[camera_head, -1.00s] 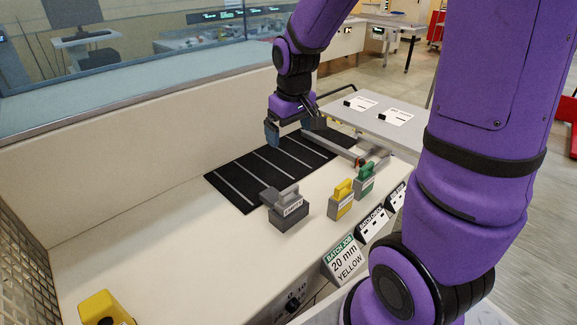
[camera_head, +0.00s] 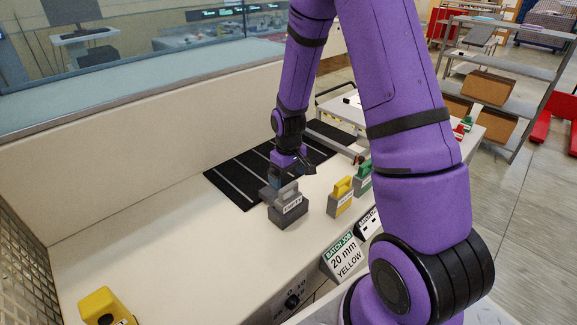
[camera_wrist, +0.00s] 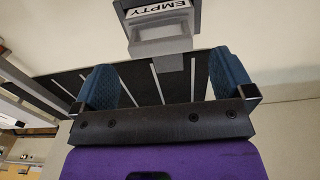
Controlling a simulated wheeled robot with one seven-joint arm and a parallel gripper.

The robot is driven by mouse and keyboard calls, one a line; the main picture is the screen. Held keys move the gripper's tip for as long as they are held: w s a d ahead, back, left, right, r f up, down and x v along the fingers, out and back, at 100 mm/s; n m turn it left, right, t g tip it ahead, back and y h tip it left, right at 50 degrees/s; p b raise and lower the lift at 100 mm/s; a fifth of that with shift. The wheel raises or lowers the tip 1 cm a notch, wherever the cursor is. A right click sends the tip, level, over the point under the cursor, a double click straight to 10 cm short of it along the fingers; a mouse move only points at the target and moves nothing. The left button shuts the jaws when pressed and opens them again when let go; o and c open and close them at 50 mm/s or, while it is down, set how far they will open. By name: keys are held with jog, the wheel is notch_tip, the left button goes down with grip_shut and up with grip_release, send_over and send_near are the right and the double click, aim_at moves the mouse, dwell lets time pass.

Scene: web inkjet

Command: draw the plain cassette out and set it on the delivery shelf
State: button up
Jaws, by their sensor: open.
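A grey cassette (camera_head: 287,192) with a lighter grey handle sits upright on the pale counter, in or on a darker grey block (camera_head: 291,216). It is the one grey, uncoloured cassette in view. In the wrist view the grey piece (camera_wrist: 160,45) has a label reading EMPTY and lies beyond the fingertips, between their lines. My gripper (camera_wrist: 163,88) is open with nothing between its blue fingers. In the head view my gripper (camera_head: 276,178) is just behind the grey cassette, low over the black mat; whether they touch is unclear. I cannot tell which surface is the delivery shelf.
A yellow cassette (camera_head: 341,198) and a partly hidden green one (camera_head: 363,180) stand to the right. A sign (camera_head: 344,259) reads 20 mm YELLOW. A striped black mat (camera_head: 235,182) lies behind. A yellow object (camera_head: 103,306) is front left. Shelves with boxes (camera_head: 488,88) stand far right.

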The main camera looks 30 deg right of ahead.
aim_at(289, 186)
notch_tip(289, 186, down, 6)
jog(key=shift+f, duration=0.25)
jog(key=shift+r, duration=0.1)
jog(key=c, duration=1)
